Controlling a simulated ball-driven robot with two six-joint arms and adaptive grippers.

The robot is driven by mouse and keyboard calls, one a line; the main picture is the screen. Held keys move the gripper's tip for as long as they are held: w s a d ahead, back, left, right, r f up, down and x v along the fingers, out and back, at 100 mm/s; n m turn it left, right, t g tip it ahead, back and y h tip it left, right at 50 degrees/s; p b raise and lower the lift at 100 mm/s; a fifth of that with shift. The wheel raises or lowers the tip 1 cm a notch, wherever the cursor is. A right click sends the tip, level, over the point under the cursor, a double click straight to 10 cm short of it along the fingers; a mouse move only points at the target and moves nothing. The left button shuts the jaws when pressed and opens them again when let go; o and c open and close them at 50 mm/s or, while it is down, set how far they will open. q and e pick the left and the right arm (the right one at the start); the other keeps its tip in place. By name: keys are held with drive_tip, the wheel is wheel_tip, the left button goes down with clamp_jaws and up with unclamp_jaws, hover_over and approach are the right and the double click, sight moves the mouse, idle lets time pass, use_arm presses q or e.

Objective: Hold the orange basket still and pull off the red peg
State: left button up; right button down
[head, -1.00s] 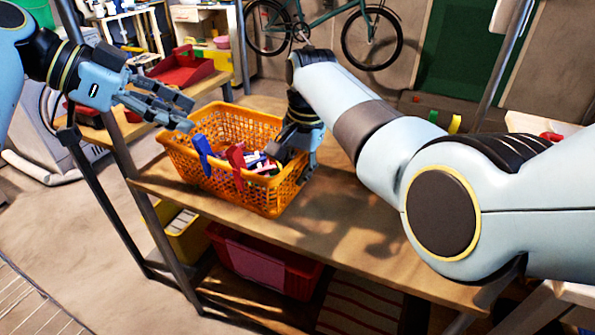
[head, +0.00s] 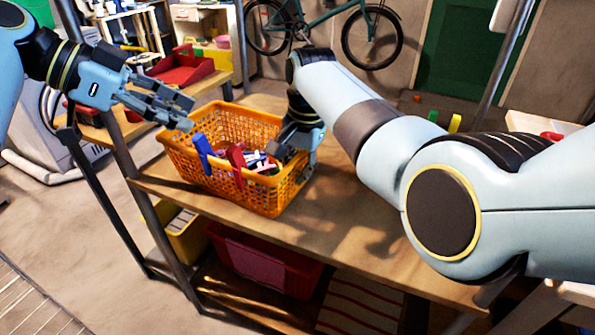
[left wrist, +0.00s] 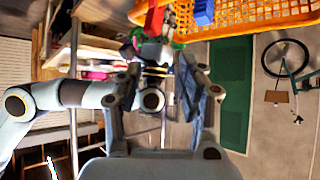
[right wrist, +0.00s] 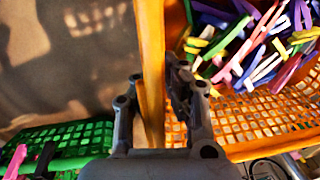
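The orange basket (head: 262,196) stands on the wooden shelf, holding several coloured pegs. A red peg (head: 236,158) is clipped upright on its near rim, beside a blue peg (head: 203,150). In the left wrist view, the red peg (left wrist: 155,20) and blue peg (left wrist: 204,12) are at the top edge. My left gripper (head: 172,108) is open and empty, above the basket's left end and apart from both pegs. My right gripper (head: 290,148) is at the basket's right wall. In the right wrist view, its fingers (right wrist: 152,85) straddle the orange wall and appear closed on it.
The shelf top (head: 345,225) is bare in front and right of the basket. A green basket (right wrist: 85,135) is at lower left in the right wrist view. Metal posts (head: 122,140) stand at the shelf's left side. Red (head: 262,265) and yellow (head: 185,238) bins sit below.

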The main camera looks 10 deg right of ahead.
idle(0.4)
use_arm(q)
drive_tip(key=n+g+y, duration=0.2)
drive_tip(key=n+g, duration=0.3)
drive_tip(key=n, duration=1.7)
approach(233, 148)
drive_tip(key=shift+w+a+f, duration=0.2)
drive_tip(key=shift+w+f, duration=0.05)
drive_tip(key=shift+w, duration=0.3)
drive_tip(key=shift+w+a+f, duration=0.15)
drive_tip(key=shift+w+f, duration=0.05)
drive_tip(key=shift+w, duration=0.35)
drive_tip(key=shift+s+d+f+n+g, duration=0.15)
drive_tip(key=shift+s+d+f+n, duration=0.3)
drive_tip(key=shift+s+d+f, duration=0.55)
drive_tip(key=shift+s+d+f+n+g, duration=0.2)
drive_tip(key=shift+s+d+f+n, duration=0.35)
drive_tip(key=shift+d+f, duration=0.85)
drive_tip(key=shift+s+d+f+n+g, duration=0.15)
drive_tip(key=shift+s+d+f+n, duration=0.25)
drive_tip(key=shift+s+d+f, duration=0.6)
